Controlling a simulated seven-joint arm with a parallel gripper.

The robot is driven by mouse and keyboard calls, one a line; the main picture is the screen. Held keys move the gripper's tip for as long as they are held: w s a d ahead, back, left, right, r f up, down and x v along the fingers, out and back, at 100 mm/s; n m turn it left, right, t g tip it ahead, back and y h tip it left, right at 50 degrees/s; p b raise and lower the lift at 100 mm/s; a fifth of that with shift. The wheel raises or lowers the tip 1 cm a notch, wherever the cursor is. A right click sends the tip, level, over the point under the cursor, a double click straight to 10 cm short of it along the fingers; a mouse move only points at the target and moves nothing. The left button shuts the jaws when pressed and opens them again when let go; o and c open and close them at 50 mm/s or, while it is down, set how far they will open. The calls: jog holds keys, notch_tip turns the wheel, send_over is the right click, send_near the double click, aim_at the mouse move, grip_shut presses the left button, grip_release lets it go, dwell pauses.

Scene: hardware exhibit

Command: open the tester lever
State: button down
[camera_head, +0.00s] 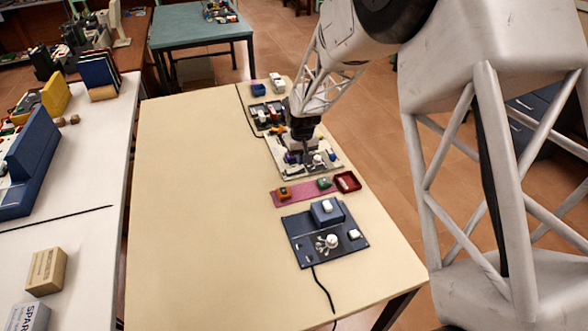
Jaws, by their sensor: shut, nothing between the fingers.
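My gripper (307,156) points down over a pale board (326,169) that carries small parts, on the right part of the cream table. Its fingers are small here, shut and empty. They hide part of the board, and I cannot tell whether they touch it. A small purple part (290,158) and white parts lie close to the fingers. I cannot tell which part is the tester lever. A dark blue panel (304,243) nearer the camera holds a blue box (327,212) with a white top and a round white piece (332,241).
A pink mat (299,194) with small parts and a dark red tray (347,182) lie between the two boards. A dark tray of parts (262,127) is behind the gripper. A black cable (323,289) runs to the front edge. The table's left half (195,200) is clear.

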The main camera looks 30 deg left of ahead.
jog(key=shift+f, duration=0.9)
dwell(0.4)
jog(key=shift+r, duration=0.15)
jog(key=shift+r, duration=3.35)
jog(key=shift+d+r, duration=0.1)
